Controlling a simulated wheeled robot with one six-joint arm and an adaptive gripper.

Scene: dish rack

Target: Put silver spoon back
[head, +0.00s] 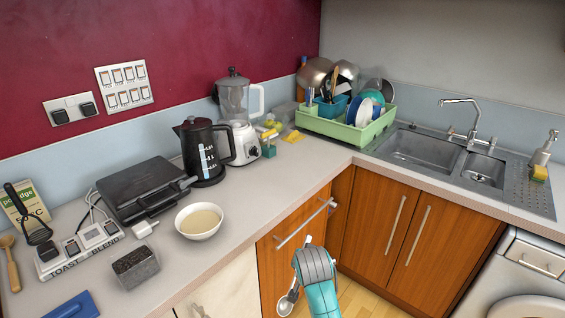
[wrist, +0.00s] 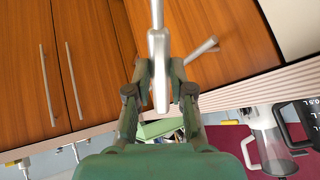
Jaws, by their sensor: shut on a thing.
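The silver spoon (wrist: 159,75) is between the fingers of my gripper (wrist: 160,68), which is shut on its handle in the wrist view. In the head view the spoon (head: 286,303) hangs low, just left of my arm, in front of the wooden cabinet and below the counter top. My arm hides most of the gripper there. The green dish rack (head: 372,138) stands in the back corner of the counter, left of the sink, well away from the spoon. It holds a teal cutlery holder (head: 326,111), plates and pans.
The wooden cabinet fronts (head: 365,215) and a protruding bar handle (head: 305,223) are close to my arm. A bowl (head: 199,222), black kettle (head: 205,155) and blender (head: 238,110) stand on the counter. The counter's front edge lies between my gripper and the rack.

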